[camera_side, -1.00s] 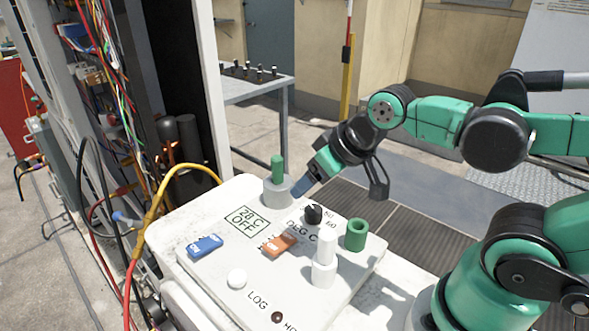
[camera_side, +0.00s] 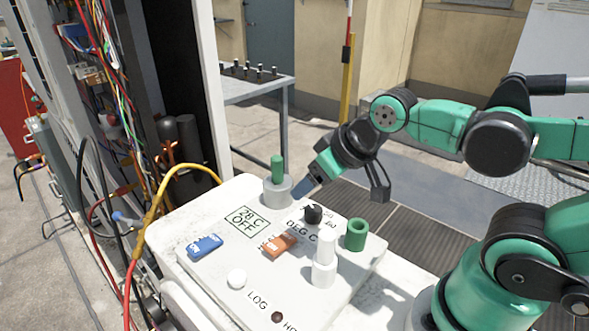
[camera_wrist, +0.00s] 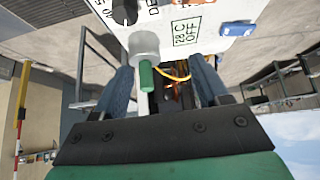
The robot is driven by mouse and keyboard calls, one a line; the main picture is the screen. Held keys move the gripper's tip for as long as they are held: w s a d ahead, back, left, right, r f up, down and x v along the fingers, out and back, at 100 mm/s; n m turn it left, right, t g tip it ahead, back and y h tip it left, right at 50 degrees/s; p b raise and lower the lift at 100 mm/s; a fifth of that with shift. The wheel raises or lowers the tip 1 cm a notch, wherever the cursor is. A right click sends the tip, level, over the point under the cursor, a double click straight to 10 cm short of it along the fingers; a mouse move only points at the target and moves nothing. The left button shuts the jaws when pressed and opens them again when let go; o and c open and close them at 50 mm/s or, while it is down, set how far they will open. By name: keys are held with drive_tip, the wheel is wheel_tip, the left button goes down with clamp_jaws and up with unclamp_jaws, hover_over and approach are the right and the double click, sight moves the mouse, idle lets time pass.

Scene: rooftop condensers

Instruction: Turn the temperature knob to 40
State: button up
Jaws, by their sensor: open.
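The black temperature knob (camera_side: 313,214) stands on the white panel (camera_side: 215,285), beside the "DEG C" label and dial numbers. It also shows at the top of the wrist view (camera_wrist: 124,12), where "40" and "50" are printed near it. The panel's display (camera_side: 247,221) reads "28 C OFF". My gripper (camera_side: 303,185) is open behind the knob, apart from it, close to a grey cylinder (camera_side: 278,192) with a green peg (camera_side: 278,168). In the wrist view, the green peg (camera_wrist: 146,76) lies between my blue fingers (camera_wrist: 163,78); contact cannot be told.
A blue switch (camera_side: 205,246), an orange switch (camera_side: 279,244), a white round button (camera_side: 237,278), a white post (camera_side: 325,262) and a green ring (camera_side: 356,235) crowd the panel around the knob. Yellow and red hoses (camera_side: 160,215) run along its left side.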

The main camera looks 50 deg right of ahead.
sight(315, 209)
drive_tip(key=shift+o, duration=0.3)
drive_tip(key=shift+w+d+f+n+g, duration=0.1)
drive_tip(key=shift+w+d+n+g, duration=0.1)
drive_tip(key=shift+n+g, duration=0.3)
drive_tip(key=shift+w+d+n+g, duration=0.2)
drive_tip(key=shift+n+g, duration=0.1)
drive_tip(key=shift+n, duration=0.3)
drive_tip(key=n+g, duration=0.1)
drive_tip(key=n, duration=0.1)
drive_tip(key=w+d+f+n+g, duration=0.1)
drive_tip(key=n+g, duration=0.1)
drive_tip(key=d+f+n+g, duration=0.1)
drive_tip(key=n, duration=0.2)
drive_tip(key=shift+w+d+f, duration=0.2)
drive_tip(key=shift+w, duration=0.15)
drive_tip(key=shift+w+d+f+n+g, duration=0.15)
drive_tip(key=shift+f+n+g, duration=0.1)
drive_tip(key=shift+n+g, duration=0.15)
drive_tip(key=shift+s+d+f+n+g, duration=0.1)
drive_tip(key=shift+d+f+n+g, duration=0.15)
drive_tip(key=shift+n, duration=0.25)
drive_tip(key=shift+w+f, duration=0.1)
drive_tip(key=shift+f, duration=2.7)
clamp_jaws()
